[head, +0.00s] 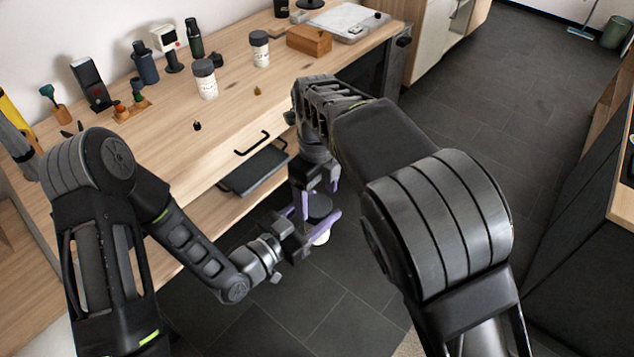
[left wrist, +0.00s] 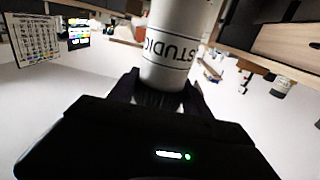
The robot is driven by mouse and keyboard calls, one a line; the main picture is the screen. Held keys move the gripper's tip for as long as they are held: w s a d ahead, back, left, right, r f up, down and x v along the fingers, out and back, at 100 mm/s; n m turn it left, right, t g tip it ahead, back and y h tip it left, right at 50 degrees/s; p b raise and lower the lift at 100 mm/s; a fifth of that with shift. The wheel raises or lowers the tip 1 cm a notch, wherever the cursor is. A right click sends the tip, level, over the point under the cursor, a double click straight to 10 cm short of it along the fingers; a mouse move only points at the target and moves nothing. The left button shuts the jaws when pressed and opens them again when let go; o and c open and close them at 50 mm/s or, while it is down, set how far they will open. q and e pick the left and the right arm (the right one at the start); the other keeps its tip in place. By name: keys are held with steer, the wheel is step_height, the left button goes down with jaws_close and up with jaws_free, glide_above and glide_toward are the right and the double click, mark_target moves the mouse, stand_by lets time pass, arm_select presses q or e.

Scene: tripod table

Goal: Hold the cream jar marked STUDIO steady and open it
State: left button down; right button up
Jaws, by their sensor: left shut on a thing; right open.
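The cream jar marked STUDIO (left wrist: 170,45) fills the upper middle of the left wrist view, its lettering upside down there. In the head view its pale body (head: 321,237) shows in front of the bench, off the worktop, with a dark lid (head: 318,206) on top. My left gripper (head: 308,226) is shut on the jar's body from the left; its dark fingers also show in the left wrist view (left wrist: 165,92). My right gripper (head: 319,193) is open, pointing down at the lid from above. Whether its fingers touch the lid I cannot tell.
The wooden bench (head: 225,130) bears two other pale jars with dark lids, one nearer (head: 206,84) and one farther (head: 261,54), plus bottles and small tools along the wall. A brown wooden box (head: 309,40) stands farther back. The dark tiled floor (head: 500,110) is open at right.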

mark_target(317, 205)
steer(key=shift+f, duration=1.7)
steer(key=c, duration=1.4)
steer(key=n, duration=0.3)
steer(key=shift+c, duration=0.2)
steer(key=o, duration=1.5)
steer(key=shift+o, duration=0.2)
steer(key=shift+r, duration=0.1)
